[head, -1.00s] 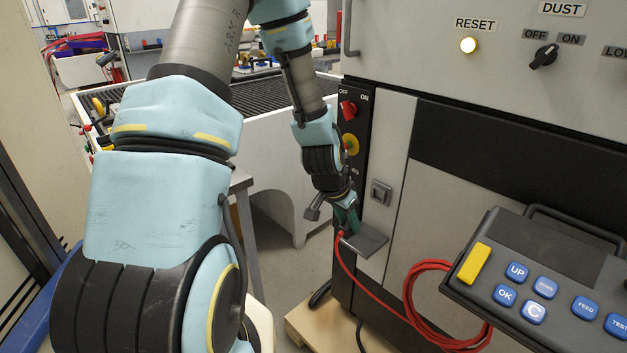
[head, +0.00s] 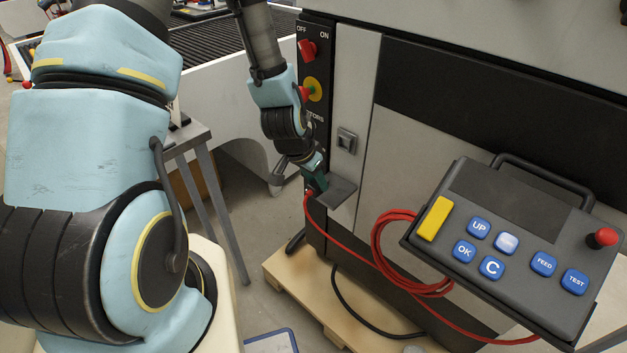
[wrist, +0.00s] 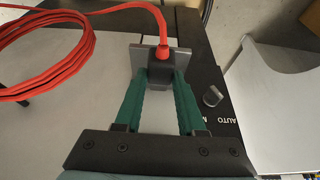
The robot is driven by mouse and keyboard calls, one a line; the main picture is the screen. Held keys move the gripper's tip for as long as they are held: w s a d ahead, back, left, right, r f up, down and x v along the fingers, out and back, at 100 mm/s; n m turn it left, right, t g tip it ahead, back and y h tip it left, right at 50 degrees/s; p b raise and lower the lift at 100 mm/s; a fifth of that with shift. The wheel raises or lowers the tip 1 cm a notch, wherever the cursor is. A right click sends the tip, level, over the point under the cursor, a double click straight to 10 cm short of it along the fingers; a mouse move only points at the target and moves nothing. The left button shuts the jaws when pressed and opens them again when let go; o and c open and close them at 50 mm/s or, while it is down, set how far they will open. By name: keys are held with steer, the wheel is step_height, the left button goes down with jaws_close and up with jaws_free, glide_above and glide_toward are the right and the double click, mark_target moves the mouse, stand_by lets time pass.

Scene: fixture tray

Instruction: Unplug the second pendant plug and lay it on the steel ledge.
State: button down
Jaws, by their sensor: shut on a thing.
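My gripper (head: 316,178) has green fingers and is shut on a dark plug (wrist: 160,71) with a red cable end. In the wrist view the plug sits between the fingertips (wrist: 158,84). The steel ledge (head: 340,192) juts from the machine front beside the gripper in the head view. In the wrist view a grey plate, likely the ledge (wrist: 138,61), lies behind the plug; I cannot tell if they touch. In the head view the fingers mostly hide the plug. The pendant (head: 510,235) is a dark box with blue keys at the right.
The red cable (head: 376,240) loops in a coil in front of the machine. A square metal fitting (head: 346,141) is above the ledge. A dark switch panel (head: 316,85) with red and yellow knobs is close to my wrist. A wooden pallet (head: 296,296) lies below.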

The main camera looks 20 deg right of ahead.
steer(key=shift+w+d+f, duration=0.1)
steer(key=shift+w+d, duration=0.3)
steer(key=shift+d, duration=0.4)
steer(key=shift+w+d+r, duration=0.1)
steer(key=shift+w+d, duration=0.35)
steer(key=shift+d, duration=0.3)
steer(key=shift+w+d+f, duration=0.1)
steer(key=shift+w+d, duration=0.3)
steer(key=shift+d, duration=0.4)
steer(key=shift+f+b, duration=1)
steer(key=shift+f, duration=0.2)
steer(key=shift+c, duration=2.1)
jaws_free()
steer(key=shift+a, duration=0.1)
steer(key=b+v, duration=0.1)
steer(key=v, duration=0.9)
steer(key=shift+s+a+r, duration=0.1)
steer(key=shift+a+r, duration=0.1)
steer(key=shift+r, duration=0.1)
